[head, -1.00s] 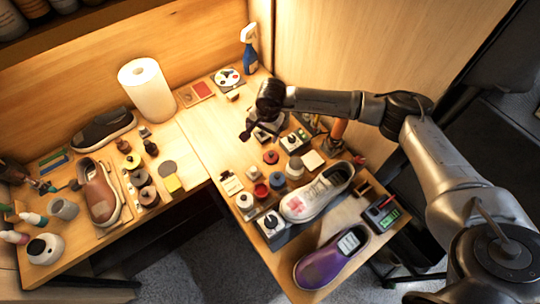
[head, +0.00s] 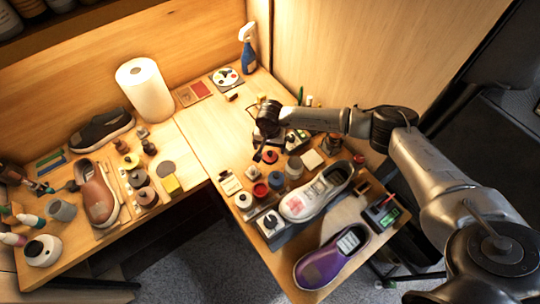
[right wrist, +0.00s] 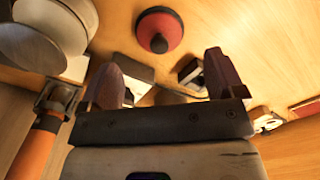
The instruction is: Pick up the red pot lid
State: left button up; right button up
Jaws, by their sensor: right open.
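The red pot lid (right wrist: 172,24) is a round red disc with a dark knob, lying on the wooden table in the right wrist view. In the head view it shows as a small red disc (head: 270,157), partly covered by my right gripper (head: 264,150). My right gripper is open and empty. Its two fingers (right wrist: 170,80) stand apart, and the lid lies beyond them, slightly left of the middle between them. I see no contact with the lid. My left gripper is not seen.
A red pot (head: 261,190) and a grey jar (head: 294,168) stand close to the lid. A white sneaker (head: 312,200) and a purple shoe (head: 325,265) lie nearer the front. Small boxes crowd the right side. The table left of the gripper is clear (head: 215,140).

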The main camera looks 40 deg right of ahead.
aim_at(270, 152)
jog(key=shift+f, duration=2.6)
jog(key=shift+c, duration=0.4)
jog(key=c, duration=0.9)
